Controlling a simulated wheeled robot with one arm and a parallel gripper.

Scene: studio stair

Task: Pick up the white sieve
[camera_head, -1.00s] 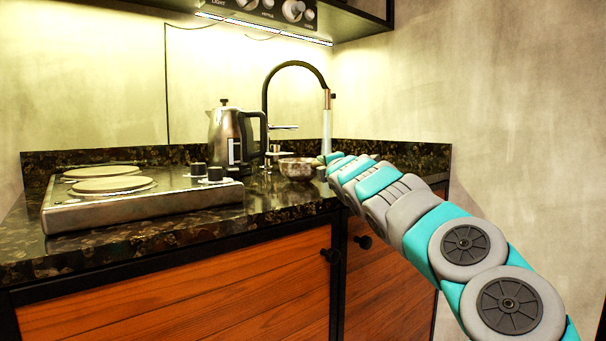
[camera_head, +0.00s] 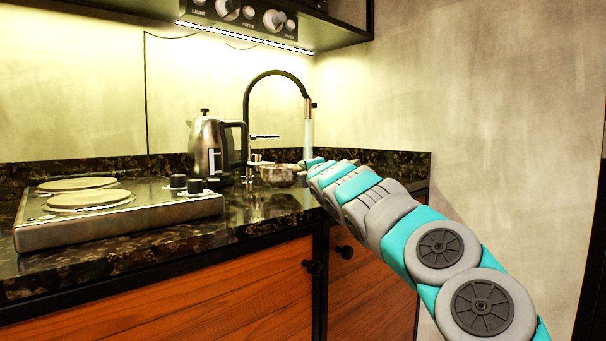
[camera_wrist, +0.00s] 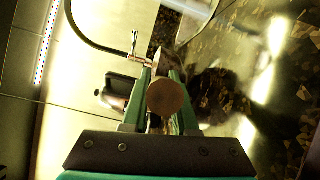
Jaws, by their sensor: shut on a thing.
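My gripper (camera_wrist: 160,75) has its two green fingers closed around a slim thing with a round brownish end facing the wrist camera. I take this to be the handle of the white sieve (camera_wrist: 166,97), seen end-on. Its far part is hidden behind that end and the fingers, so its mesh cannot be made out. In the head view, my gripper (camera_head: 305,163) is small, over the counter near the tap, just right of a bowl. The sieve cannot be made out there.
The bowl (camera_head: 278,176) stands on the dark stone counter (camera_head: 240,212). A black tap (camera_head: 248,105) rises behind it. A steel kettle (camera_head: 206,140) and a hob (camera_head: 120,215) stand to the left. A shelf unit (camera_head: 340,28) hangs above. A wall bounds the right.

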